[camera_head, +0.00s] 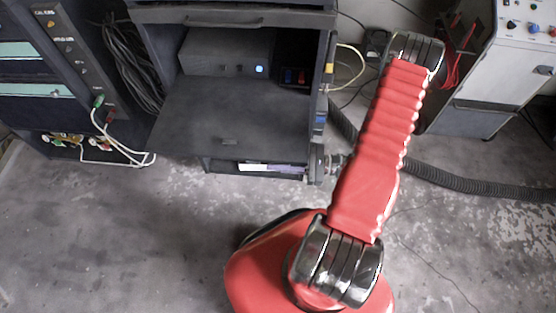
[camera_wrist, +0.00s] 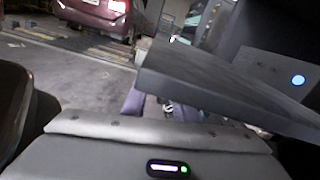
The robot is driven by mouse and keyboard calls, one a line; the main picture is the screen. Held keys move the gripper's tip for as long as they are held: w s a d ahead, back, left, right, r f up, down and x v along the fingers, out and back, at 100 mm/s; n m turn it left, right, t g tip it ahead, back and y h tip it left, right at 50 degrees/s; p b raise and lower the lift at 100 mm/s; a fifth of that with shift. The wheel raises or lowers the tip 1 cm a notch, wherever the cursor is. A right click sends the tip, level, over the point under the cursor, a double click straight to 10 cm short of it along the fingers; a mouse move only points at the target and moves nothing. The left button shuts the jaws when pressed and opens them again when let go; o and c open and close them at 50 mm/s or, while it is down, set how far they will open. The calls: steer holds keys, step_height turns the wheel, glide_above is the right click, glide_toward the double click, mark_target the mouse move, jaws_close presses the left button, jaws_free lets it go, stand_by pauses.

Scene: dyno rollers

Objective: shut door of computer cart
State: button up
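The computer cart (camera_head: 235,18) is a dark cabinet at the upper middle of the head view. Its door (camera_head: 215,118) is open, folded down and out as a flat dark shelf-like panel. The door also fills the middle of the wrist view (camera_wrist: 215,85), seen nearly edge-on. Behind it a dark computer (camera_head: 225,52) shows a lit blue button, also at right in the wrist view (camera_wrist: 272,72). My gripper (camera_wrist: 163,108) seems to lie low beside and below the door's right edge, mostly hidden; its fingers cannot be made out clearly. I cannot tell whether it touches the door.
A dark equipment rack (camera_head: 50,70) with cables stands left of the cart. A pale control console (camera_head: 505,75) stands at the upper right. A thick black hose (camera_head: 470,186) runs across the floor. The concrete floor (camera_head: 130,235) before the cart is clear. A red car (camera_wrist: 97,14) stands beyond.

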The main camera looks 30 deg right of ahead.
jaws_close()
steer(key=shift+a+r, duration=0.1)
steer(key=shift+r, duration=0.15)
stand_by(0.5)
